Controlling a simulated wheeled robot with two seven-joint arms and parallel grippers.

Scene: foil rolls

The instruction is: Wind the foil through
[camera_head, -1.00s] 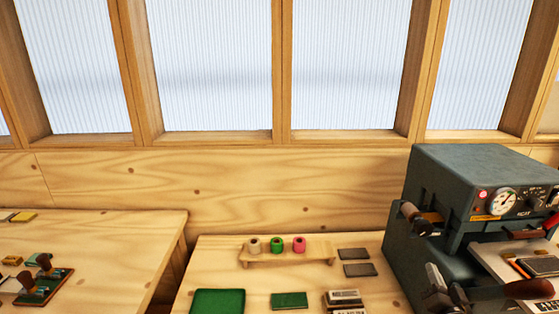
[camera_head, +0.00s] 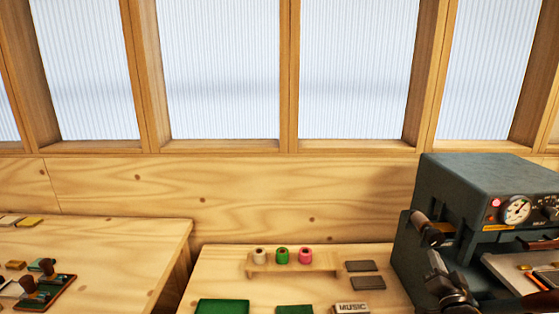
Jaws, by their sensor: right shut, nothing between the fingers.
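The dark grey foil press (camera_head: 470,185) stands at the right and is partly cut off by the picture edge. A brown-ended knob (camera_head: 428,230) sticks out of its left side. Three small rolls, beige (camera_head: 260,256), green (camera_head: 282,256) and pink (camera_head: 305,256), stand on a low wooden rack (camera_head: 292,269) on the bench. My right gripper (camera_head: 434,261), dark and metallic, is low in front of the press, just below the knob. It looks shut and empty; I cannot tell whether it touches the knob. My left gripper is not in view.
Two dark plates (camera_head: 367,283) lie right of the rack. A green tray (camera_head: 222,306), a green block (camera_head: 294,309) and a block lettered MUSIC (camera_head: 352,307) lie at the front. Another bench (camera_head: 95,245) with handled tools (camera_head: 50,285) is at the left, across a gap.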

